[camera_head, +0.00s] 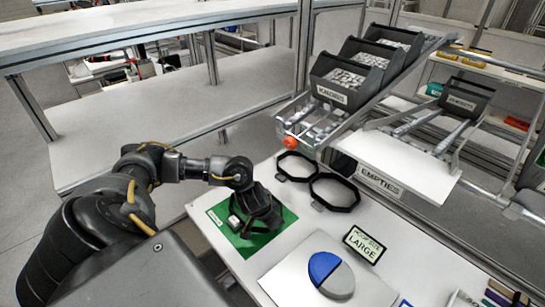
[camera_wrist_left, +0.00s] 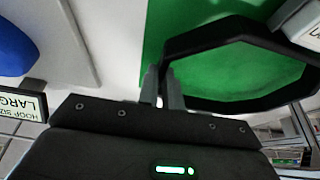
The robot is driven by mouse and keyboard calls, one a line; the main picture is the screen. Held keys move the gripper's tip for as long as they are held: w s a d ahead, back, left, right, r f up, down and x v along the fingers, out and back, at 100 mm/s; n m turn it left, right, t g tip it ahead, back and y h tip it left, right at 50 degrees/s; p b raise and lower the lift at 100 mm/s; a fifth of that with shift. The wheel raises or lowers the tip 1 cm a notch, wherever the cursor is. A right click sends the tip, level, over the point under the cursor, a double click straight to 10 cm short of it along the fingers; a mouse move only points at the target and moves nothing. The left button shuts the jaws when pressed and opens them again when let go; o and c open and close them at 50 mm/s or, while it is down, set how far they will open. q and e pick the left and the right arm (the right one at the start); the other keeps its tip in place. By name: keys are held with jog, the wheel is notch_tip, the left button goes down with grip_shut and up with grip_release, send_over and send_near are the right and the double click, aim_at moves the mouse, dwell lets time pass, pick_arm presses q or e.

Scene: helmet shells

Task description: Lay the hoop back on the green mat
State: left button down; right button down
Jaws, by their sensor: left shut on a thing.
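My left gripper (camera_head: 256,206) is over the green mat (camera_head: 246,246) on the white table. In the left wrist view its two fingers (camera_wrist_left: 163,88) are shut on the rim of a black many-sided hoop (camera_wrist_left: 235,29). The hoop is in front of the green mat (camera_wrist_left: 228,72), which shows through its opening. I cannot tell whether the hoop touches the mat. In the head view the dark gripper hides much of the held hoop. My right gripper is not in view.
Two more black hoops (camera_head: 333,193) lie on the table behind the mat. A sign reading LARGE (camera_head: 363,245) and a blue and grey disc (camera_head: 337,283) on a pale board are to the right. A rack with grey bins (camera_head: 345,82) and an EMPTIES shelf (camera_head: 400,165) stands behind.

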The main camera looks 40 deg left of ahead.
pick_arm(q)
jog(key=shift+f, duration=0.55)
jog(key=c, duration=1.5)
grip_release()
jog(key=p+v, duration=0.2)
jog(key=v, duration=0.9)
